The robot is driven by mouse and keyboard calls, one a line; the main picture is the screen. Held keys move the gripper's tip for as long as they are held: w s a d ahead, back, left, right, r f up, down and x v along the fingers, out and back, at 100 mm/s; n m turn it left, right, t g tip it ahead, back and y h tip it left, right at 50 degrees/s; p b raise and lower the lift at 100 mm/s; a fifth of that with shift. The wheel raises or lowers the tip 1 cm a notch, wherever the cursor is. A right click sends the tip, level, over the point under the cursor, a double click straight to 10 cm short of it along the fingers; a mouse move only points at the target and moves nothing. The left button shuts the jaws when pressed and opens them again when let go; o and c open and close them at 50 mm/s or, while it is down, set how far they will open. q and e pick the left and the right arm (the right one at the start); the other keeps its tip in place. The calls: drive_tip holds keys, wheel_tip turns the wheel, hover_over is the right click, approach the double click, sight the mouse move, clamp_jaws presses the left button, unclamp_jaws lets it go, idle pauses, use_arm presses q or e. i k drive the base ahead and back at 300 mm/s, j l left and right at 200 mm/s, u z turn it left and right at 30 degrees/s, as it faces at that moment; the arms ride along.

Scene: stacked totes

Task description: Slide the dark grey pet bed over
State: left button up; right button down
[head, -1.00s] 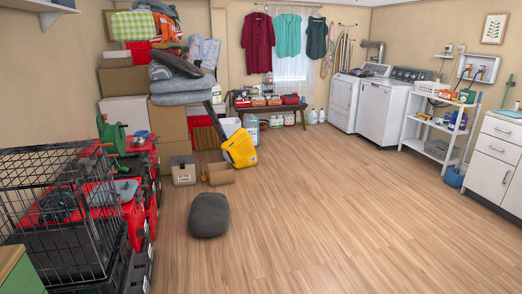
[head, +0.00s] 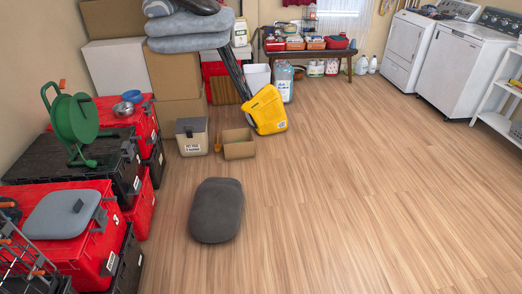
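The dark grey pet bed (head: 216,212) lies on the wooden floor, left of the middle of the head view. It is a rounded, cushion-like shape, with a slightly separate band at its far end. Bare floor surrounds it, and nothing touches it. Neither of my grippers shows in the head view.
Stacked red and black totes (head: 75,240) stand to the left, with a green reel (head: 72,125) on top. The floor to the right is clear.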

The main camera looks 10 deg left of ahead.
sight(214, 216)
drive_tip(key=i+l+u, duration=0.2)
drive_tip(key=i, duration=0.45)
drive_tip(key=i+u, duration=0.25)
drive_tip(key=i, duration=0.35)
drive_tip(key=l, duration=0.1)
